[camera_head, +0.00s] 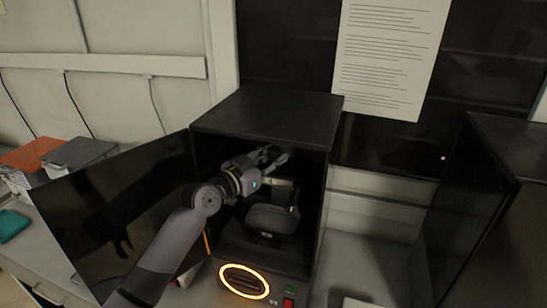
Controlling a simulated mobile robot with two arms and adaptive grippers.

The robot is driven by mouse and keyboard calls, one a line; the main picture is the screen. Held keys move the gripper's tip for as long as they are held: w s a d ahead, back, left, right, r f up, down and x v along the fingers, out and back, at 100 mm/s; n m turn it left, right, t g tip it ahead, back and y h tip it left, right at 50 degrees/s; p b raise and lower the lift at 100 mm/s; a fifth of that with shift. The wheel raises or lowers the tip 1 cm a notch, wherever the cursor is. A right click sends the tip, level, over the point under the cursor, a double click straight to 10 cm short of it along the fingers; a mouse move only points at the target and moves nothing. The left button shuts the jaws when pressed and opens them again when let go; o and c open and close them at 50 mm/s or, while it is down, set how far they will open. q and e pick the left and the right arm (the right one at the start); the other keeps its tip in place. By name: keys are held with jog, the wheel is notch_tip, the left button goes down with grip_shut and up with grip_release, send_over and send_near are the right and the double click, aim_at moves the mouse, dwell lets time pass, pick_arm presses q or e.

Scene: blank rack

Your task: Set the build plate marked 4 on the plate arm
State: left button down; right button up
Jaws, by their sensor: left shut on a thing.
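My left gripper (273,155) reaches into the open dark printer cabinet (265,110), near the top of its chamber. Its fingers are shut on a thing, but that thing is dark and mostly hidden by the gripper. Below it, a grey arm-like part (284,190) stands in the chamber. A dark grey rounded block (272,219) sits under that part; I cannot tell whether it is a build plate or touches the gripper's load. No number 4 is readable. My right gripper is not in view.
The printer's black door (115,215) stands open at the left, with my arm passing in front of it. A glowing orange ring (245,281) and red switch (288,303) are on the printer's front. Another dark cabinet (505,150) stands right.

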pick_arm(q)
jog(key=shift+f, duration=0.1)
jog(key=c, duration=1.2)
grip_release()
jog(key=shift+c, duration=0.2)
